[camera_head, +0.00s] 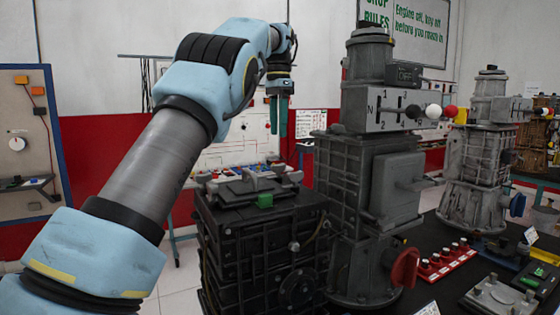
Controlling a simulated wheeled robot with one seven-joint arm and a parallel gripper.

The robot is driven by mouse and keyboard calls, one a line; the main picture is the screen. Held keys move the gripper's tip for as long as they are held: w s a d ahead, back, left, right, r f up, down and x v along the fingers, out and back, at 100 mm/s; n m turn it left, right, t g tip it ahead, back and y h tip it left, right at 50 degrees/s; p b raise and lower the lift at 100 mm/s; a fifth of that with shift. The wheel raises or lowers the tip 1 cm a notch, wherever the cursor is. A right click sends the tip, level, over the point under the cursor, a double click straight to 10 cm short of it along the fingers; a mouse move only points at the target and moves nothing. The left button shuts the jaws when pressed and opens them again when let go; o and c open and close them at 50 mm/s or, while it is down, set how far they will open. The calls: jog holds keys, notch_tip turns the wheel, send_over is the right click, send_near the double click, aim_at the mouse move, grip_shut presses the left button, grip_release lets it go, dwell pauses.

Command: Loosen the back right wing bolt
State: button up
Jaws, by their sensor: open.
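A dark ribbed engine block (262,245) stands in the centre, with a grey cover (240,188) on its top. Small grey wing bolts stand around the cover's edge. The back right wing bolt (279,169) seems to be the one at the cover's far right corner, small in this view. Another wing bolt (295,177) shows nearer at the right, and one (211,187) at the front left. My gripper (278,134) points down above the far right part of the cover, with its teal fingers open and empty. It appears apart from the bolts.
A tall grey gearbox (372,180) with a shift lever and a red handle (405,268) stands close at the right. A second gearbox (487,150) and red-knobbed panel (441,260) are further right. A wall board stands left.

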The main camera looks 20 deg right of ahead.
aim_at(276, 171)
notch_tip(276, 171, down, 9)
jog(key=shift+f+b, duration=0.2)
jog(key=shift+b, duration=0.35)
grip_shut()
dwell(0.4)
